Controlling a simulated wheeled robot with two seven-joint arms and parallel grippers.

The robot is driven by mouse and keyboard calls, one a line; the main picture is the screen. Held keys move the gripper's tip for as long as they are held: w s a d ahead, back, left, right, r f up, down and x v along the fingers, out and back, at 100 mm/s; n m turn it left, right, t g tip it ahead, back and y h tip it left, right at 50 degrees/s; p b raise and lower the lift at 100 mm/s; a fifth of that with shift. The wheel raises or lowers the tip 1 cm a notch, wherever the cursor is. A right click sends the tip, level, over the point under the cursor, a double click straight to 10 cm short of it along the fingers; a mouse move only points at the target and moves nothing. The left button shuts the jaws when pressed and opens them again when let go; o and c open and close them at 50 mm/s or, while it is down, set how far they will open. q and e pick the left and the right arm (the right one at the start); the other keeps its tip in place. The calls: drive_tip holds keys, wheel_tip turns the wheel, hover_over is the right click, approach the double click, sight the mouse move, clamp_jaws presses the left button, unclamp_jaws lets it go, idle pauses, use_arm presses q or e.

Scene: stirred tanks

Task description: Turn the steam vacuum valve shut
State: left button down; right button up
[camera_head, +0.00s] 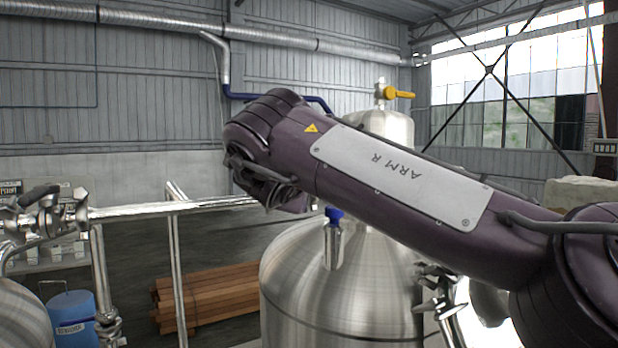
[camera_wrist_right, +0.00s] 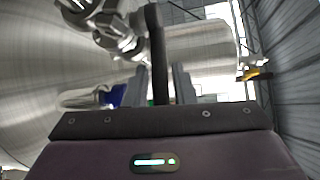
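In the right wrist view, a metal valve body (camera_wrist_right: 118,28) carries a black lever (camera_wrist_right: 156,45). The lever hangs between the two grey fingers of my right gripper (camera_wrist_right: 162,85). The fingers stand apart on either side of the lever; firm contact does not show. No label on this valve is readable. In the head view my right arm crosses from the right, and its wrist and dark links hide the fingers and the lever. My left gripper is in neither view.
A steel tank (camera_head: 310,285) stands behind my right arm, with a blue-handled valve (camera_head: 334,225) on top. A yellow-handled valve (camera_head: 400,94) is higher behind. A pipe valve (camera_head: 45,212) and rail (camera_head: 150,210) are at left, with a blue drum (camera_head: 72,318) and timber (camera_head: 210,297) below.

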drive_tip(key=b+v, duration=0.4)
drive_tip(key=v, duration=0.3)
drive_tip(key=shift+s, duration=0.35)
